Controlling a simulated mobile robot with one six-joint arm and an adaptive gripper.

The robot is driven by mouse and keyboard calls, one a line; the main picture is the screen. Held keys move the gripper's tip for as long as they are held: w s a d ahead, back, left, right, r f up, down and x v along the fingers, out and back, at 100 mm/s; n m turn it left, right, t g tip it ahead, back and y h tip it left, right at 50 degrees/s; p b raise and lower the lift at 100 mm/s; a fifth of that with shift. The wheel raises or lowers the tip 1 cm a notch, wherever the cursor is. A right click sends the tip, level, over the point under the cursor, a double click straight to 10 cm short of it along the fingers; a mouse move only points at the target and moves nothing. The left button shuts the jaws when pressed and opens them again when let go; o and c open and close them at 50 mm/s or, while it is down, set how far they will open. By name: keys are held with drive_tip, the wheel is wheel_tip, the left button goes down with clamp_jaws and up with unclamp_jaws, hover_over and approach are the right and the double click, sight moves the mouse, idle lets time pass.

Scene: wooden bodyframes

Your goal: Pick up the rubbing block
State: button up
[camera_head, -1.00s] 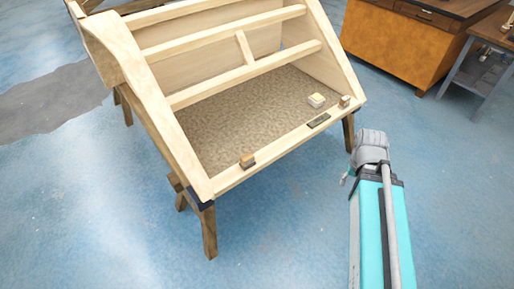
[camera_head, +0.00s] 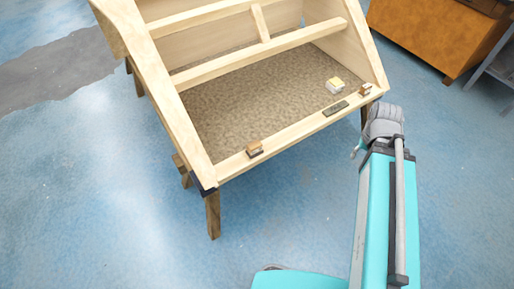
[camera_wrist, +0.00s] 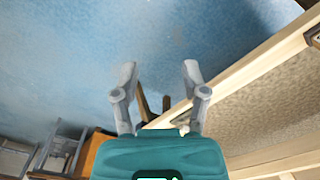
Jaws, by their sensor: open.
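Several small blocks could be the rubbing block; I cannot tell which is meant. A brown block with a dark base (camera_head: 254,149) sits on the front rail of the wooden frame (camera_head: 232,168). A similar small block (camera_head: 365,90) sits at the rail's right end. A pale block with a yellowish top (camera_head: 335,86) lies on the brown panel, and a flat dark green piece (camera_head: 335,108) lies on the rail. My gripper is open and empty in the wrist view (camera_wrist: 159,72), over the floor outside the frame. In the head view my wrist mostly hides it.
The frame's slanted side (camera_head: 165,100) and crossbar (camera_head: 262,55) rise around the brown panel (camera_head: 265,95). An orange-brown cabinet (camera_head: 425,42) stands at the back right with a grey stand beside it. The blue floor (camera_head: 110,210) in front is clear.

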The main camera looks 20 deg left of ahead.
drive_tip(key=o, duration=0.4)
drive_tip(key=shift+a, duration=0.1)
drive_tip(key=shift+c, duration=0.2)
drive_tip(key=shift+o, duration=1.2)
drive_tip(key=shift+w+a, duration=0.2)
drive_tip(key=n+b, duration=0.4)
drive_tip(key=n, duration=0.6)
hover_over(254, 145)
wheel_tip(254, 145, down, 4)
drive_tip(key=shift+w+d+r, duration=0.1)
drive_tip(key=shift+w, duration=0.05)
wheel_tip(254, 145, down, 9)
drive_tip(key=b, duration=0.8)
drive_tip(key=shift+r, duration=0.2)
drive_tip(key=shift+f+b, duration=0.1)
drive_tip(key=shift+b, duration=0.2)
drive_tip(key=shift+f+b, duration=2.5)
